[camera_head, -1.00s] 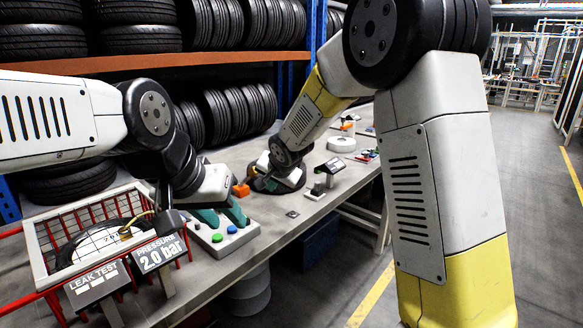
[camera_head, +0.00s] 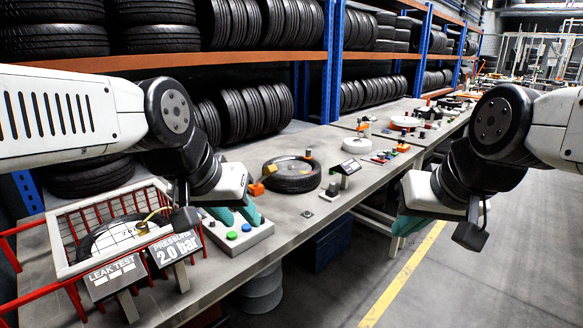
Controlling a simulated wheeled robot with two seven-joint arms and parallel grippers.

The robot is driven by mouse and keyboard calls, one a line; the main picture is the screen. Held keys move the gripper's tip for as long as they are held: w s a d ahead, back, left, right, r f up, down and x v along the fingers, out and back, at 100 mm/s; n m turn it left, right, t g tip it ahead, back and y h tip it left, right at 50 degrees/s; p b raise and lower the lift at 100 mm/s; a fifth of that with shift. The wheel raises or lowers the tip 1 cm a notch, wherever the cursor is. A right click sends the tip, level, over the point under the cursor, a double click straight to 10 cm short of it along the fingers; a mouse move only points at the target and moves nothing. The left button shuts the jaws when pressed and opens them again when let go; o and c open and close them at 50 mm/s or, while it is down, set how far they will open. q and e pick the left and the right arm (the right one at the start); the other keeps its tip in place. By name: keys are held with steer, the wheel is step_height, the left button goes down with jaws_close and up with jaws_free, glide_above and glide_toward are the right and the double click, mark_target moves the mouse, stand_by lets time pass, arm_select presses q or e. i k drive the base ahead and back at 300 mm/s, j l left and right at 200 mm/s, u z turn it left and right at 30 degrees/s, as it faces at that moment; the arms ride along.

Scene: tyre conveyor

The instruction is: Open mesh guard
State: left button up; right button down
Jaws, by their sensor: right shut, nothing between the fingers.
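The mesh guard (camera_head: 63,262) is a white-framed cage with red bars at the left end of the bench. A dark tyre (camera_head: 98,238) with a yellow hose shows through its mesh. The guard's frame appears to lie low over the tyre. My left gripper (camera_head: 238,216) has its teal fingers apart, pointing down over the button box (camera_head: 262,231), to the right of the guard. I cannot tell whether it touches the box. My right gripper (camera_head: 402,232) is shut and empty, off the bench's front edge, far from the guard.
LEAK TEST (camera_head: 113,277) and PRESSURE 2.0 bar (camera_head: 174,249) signs stand before the guard. Another tyre (camera_head: 291,176) lies flat on the bench (camera_head: 318,225), beside a small dark display (camera_head: 345,168). Tyre racks stand behind. The floor at right is clear.

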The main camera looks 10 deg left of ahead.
mark_target(63, 271)
steer(key=j+u, duration=0.2)
steer(key=u, duration=1)
